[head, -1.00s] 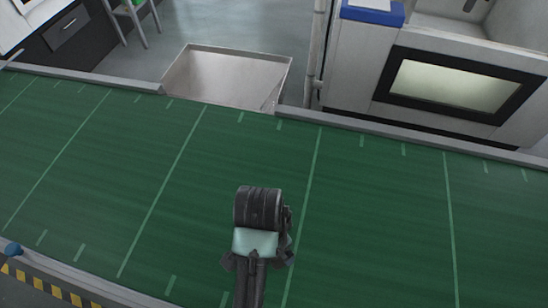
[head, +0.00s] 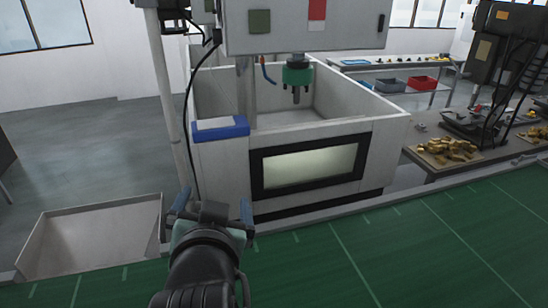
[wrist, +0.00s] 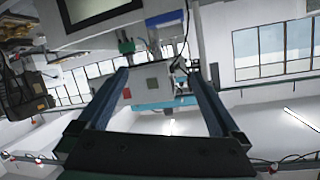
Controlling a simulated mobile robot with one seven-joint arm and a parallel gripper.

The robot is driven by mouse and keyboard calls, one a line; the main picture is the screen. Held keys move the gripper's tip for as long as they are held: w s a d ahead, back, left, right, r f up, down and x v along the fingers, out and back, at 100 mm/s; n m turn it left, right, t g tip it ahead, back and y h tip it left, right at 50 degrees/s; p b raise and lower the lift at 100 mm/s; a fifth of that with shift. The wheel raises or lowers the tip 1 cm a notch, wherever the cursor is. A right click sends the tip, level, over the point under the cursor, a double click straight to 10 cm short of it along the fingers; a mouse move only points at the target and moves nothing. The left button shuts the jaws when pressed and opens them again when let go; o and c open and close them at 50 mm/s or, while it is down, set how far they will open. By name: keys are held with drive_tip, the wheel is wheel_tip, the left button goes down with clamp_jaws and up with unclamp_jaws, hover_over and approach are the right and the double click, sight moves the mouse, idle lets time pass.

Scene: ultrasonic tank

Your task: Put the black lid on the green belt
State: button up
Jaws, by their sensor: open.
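The green belt (head: 420,245) runs across the bottom of the head view, with pale lines across it. My gripper (head: 214,207) is open, its two blue fingers spread apart. In the head view it shows in front of the left part of the white tank's front wall. In the wrist view my fingers (wrist: 157,75) point up the picture, with nothing between them close by. I cannot make out a black lid in either current view.
The white tank (head: 390,125), with a lit window, stands beyond the belt; a machine head hangs above it. A blue box (head: 220,129) sits at its left front corner. A pale open bin (head: 95,235) is at left. Brass parts (head: 447,150) lie on a table at right.

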drive_tip(key=s+d+r+t, duration=0.1)
drive_tip(key=d+r+t, duration=0.15)
drive_tip(key=r, duration=0.45)
drive_tip(key=d+r+t, duration=0.1)
drive_tip(key=r+t, duration=0.2)
drive_tip(key=r, duration=0.5)
drive_tip(key=s+d+r+n+t+h, duration=0.1)
drive_tip(key=s+r+t, duration=0.3)
drive_tip(key=r, duration=0.5)
drive_tip(key=s+d+r+t+h, duration=0.1)
drive_tip(key=s+d+r+t, duration=0.2)
drive_tip(key=s+r, duration=0.4)
wheel_tip(320, 180, up, 2)
drive_tip(key=shift+s+d+r+n+t, duration=0.2)
drive_tip(key=shift+d+n+t, duration=0.2)
drive_tip(key=shift+d, duration=0.3)
